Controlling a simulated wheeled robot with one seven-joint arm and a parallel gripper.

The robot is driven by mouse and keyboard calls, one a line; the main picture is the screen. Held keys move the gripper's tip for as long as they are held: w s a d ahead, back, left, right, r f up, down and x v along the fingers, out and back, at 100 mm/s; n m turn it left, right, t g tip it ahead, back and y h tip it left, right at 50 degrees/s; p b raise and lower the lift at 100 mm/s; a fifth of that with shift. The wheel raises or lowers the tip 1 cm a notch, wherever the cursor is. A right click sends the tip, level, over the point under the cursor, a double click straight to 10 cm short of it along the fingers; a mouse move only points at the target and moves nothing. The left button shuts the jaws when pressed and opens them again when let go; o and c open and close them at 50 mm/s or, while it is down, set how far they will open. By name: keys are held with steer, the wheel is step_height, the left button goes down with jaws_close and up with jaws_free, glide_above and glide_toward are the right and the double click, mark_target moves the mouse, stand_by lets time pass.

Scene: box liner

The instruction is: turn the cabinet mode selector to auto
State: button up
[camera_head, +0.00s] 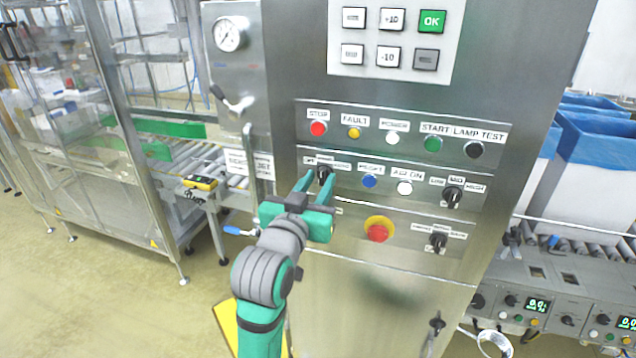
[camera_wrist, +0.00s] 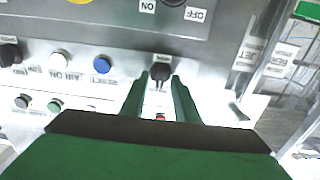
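The black selector knob (camera_head: 323,174) sits at the left end of the second button row on the steel cabinet front. A small white label above it is too blurred to read. My gripper (camera_head: 317,183) has green fingers and reaches up to this knob from below left. In the wrist view, which is turned upside down, the knob (camera_wrist: 160,74) shows between the two fingertips (camera_wrist: 161,79), with a narrow gap on each side. The fingers are apart, and I cannot tell whether either touches the knob. The exact pointing of the knob is unclear.
Blue (camera_head: 369,182) and white (camera_head: 404,188) buttons lie right of the knob, then another black selector (camera_head: 452,195). A red emergency stop (camera_head: 377,232) sits below right. A vertical handle (camera_head: 249,150) stands out at the cabinet's left. Conveyor rollers (camera_head: 205,165) lie further left.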

jaws_close()
steer(key=shift+w+m, duration=0.1)
steer(key=shift+m, duration=0.2)
steer(key=m, duration=0.4)
steer(key=shift+d, duration=0.1)
steer(key=shift+m, duration=2.2)
